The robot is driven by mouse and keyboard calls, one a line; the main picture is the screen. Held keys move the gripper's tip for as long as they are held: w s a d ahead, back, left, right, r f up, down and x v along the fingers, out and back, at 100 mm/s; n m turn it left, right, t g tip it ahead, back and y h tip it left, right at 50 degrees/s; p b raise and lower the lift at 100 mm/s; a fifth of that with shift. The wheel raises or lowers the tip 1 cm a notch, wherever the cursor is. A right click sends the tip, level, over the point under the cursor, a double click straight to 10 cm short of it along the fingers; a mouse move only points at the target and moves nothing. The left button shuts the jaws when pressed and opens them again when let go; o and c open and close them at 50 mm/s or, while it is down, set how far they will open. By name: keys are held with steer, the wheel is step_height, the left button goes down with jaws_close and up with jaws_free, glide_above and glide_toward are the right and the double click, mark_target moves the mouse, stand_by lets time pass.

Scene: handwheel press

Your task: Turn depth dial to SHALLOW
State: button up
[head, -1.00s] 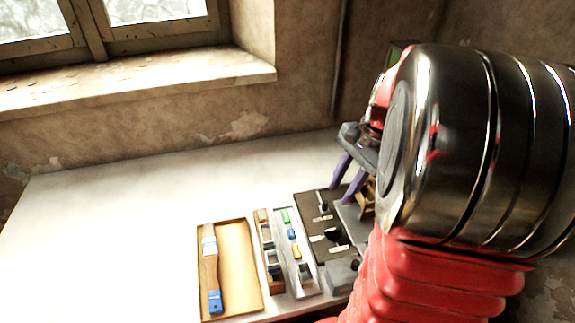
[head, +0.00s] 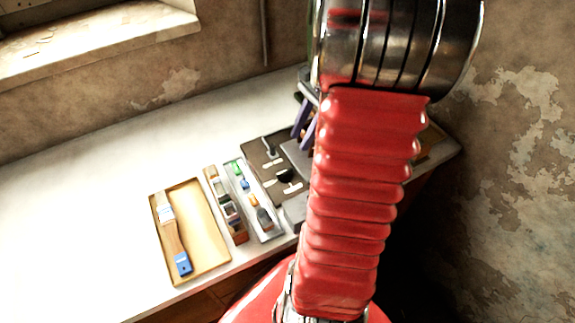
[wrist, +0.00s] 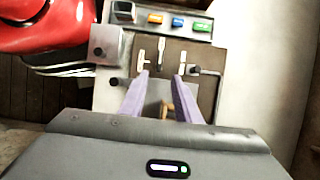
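A dark brown panel (head: 256,172) lies on the bench with a black round knob (head: 286,175) and pale label strips; the lettering is too small to read. The knob is likely the depth dial. A small lever (head: 269,149) stands on the panel's far part; it also shows at the panel's right in the wrist view (wrist: 206,71). My gripper (wrist: 162,74) is open, its two purple fingers apart with nothing visible between the tips.
A tan tray (head: 205,235) with a brush stands at left. Beside it are a narrow wooden rack (head: 226,205) and a grey tray (head: 240,180) of coloured pieces. A grey box (wrist: 106,44) adjoins the panel. The bench's left part is clear.

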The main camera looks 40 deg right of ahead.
mark_target(286, 171)
steer(key=x, duration=1.1)
steer(key=shift+a+f, duration=0.1)
steer(key=shift+f, duration=0.3)
jaws_close()
